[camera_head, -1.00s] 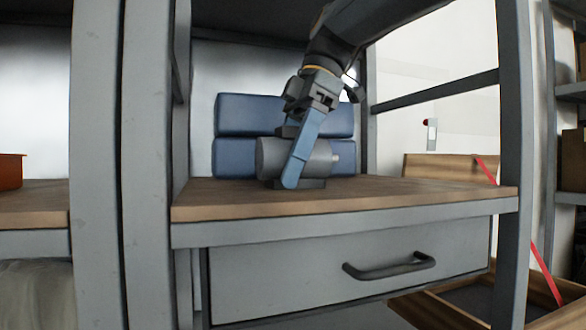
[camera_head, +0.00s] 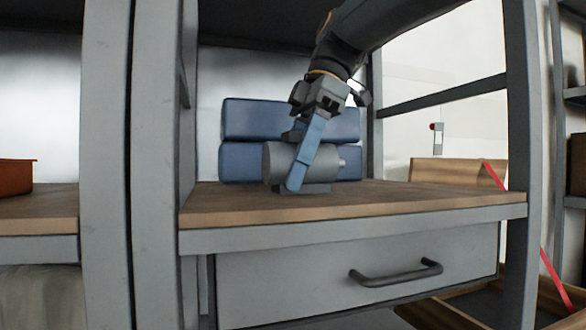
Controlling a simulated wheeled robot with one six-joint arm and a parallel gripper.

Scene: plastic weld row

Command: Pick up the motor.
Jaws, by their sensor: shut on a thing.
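The grey cylindrical motor (camera_head: 325,165) stands on its dark base on the wooden shelf top (camera_head: 400,197), its short shaft pointing right. My gripper (camera_head: 299,180) reaches down from above and is shut on the motor. One blue finger lies across the motor's near side. The other finger is mostly hidden behind the motor. The base looks to be at the shelf surface; I cannot tell whether there is a gap under it.
Two stacked blue blocks (camera_head: 236,121) stand right behind the motor. Grey uprights (camera_head: 158,165) frame the shelf at left and right. A drawer with a dark handle (camera_head: 395,274) is below. An orange bin (camera_head: 14,177) sits on the left shelf. Bare wood lies right of the motor.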

